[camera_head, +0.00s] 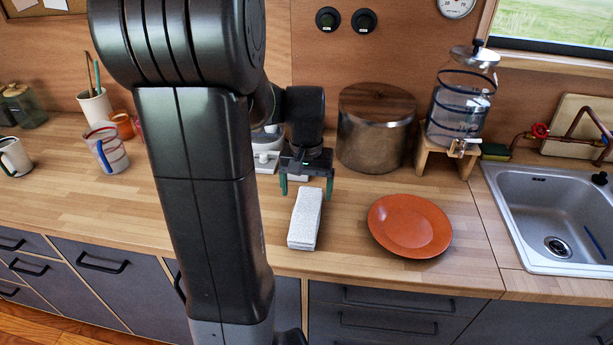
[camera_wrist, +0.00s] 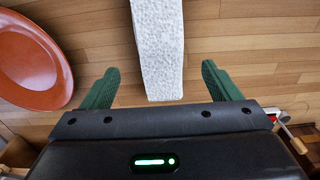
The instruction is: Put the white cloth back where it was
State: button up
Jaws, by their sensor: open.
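The white cloth (camera_head: 306,219) is a folded, narrow strip lying on the wooden counter, left of the orange plate. My gripper (camera_head: 307,190) is open and empty, with its green fingertips just above the far end of the cloth. In the wrist view the cloth (camera_wrist: 160,45) comes down from the top edge and ends just ahead of the gap between the fingers (camera_wrist: 155,85). The fingers are apart from it on both sides.
The orange plate (camera_head: 410,225) lies right of the cloth. A metal canister with a wooden lid (camera_head: 376,130) stands behind, with a glass dispenser (camera_head: 462,105) and the sink (camera_head: 556,215) to the right. A measuring jug (camera_head: 107,148) stands left. My arm hides part of the counter.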

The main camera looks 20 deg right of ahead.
jog(key=shift+r, duration=1.9)
